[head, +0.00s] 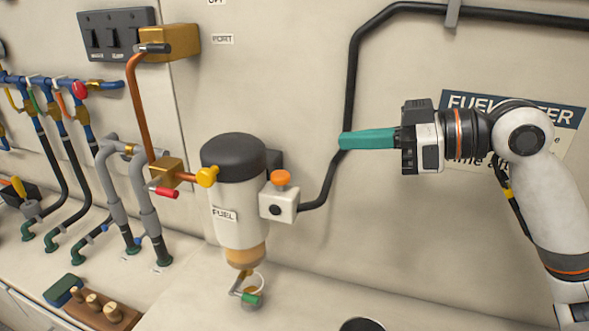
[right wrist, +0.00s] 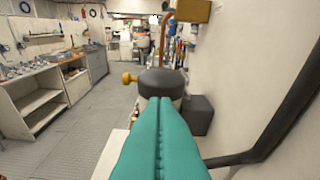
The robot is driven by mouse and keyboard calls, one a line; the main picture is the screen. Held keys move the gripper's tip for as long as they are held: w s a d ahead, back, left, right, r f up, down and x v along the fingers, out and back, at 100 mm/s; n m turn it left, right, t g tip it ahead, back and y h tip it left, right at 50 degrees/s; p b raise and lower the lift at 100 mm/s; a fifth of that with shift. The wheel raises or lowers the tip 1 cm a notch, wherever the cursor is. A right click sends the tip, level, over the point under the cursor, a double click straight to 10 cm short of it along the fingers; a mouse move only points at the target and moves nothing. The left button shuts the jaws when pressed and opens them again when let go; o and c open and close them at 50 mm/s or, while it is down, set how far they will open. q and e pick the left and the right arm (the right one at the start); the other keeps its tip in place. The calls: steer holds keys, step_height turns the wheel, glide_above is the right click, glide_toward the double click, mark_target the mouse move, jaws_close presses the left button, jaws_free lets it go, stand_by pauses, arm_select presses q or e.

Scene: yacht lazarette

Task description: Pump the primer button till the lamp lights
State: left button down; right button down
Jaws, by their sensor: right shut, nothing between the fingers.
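The fuel filter (head: 238,200) is a pale cylinder with a dark cap and a "FUEL" label, fixed at the wall. In the right wrist view the shut fingers (right wrist: 158,140) point toward the filter's dark cap (right wrist: 162,82). My left gripper is not in view.
A black hose (head: 352,75) runs down the wall behind my right fingers to the white box. A yellow knob (head: 207,177) and red-handled valve (head: 165,192) sit left of the filter. The space between fingers and button looks clear.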

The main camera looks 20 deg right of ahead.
stand_by(0.3)
steer(key=p, duration=0.4)
glide_above(280, 178)
steer(key=d, duration=0.2)
steer(key=shift+s+a+f, duration=0.1)
steer(key=shift+s+f, duration=0.05)
steer(key=shift+f, duration=0.4)
steer(key=shift+s+a+f, duration=0.1)
steer(key=shift+s+f, duration=0.05)
steer(key=shift+f, duration=0.35)
steer(key=f, duration=0.3)
steer(key=shift+d, duration=0.2)
steer(key=shift+d+f+p, duration=0.15)
steer(key=shift+f+p, duration=0.15)
steer(key=shift+f, duration=0.3)
steer(key=shift+f, duration=0.15)
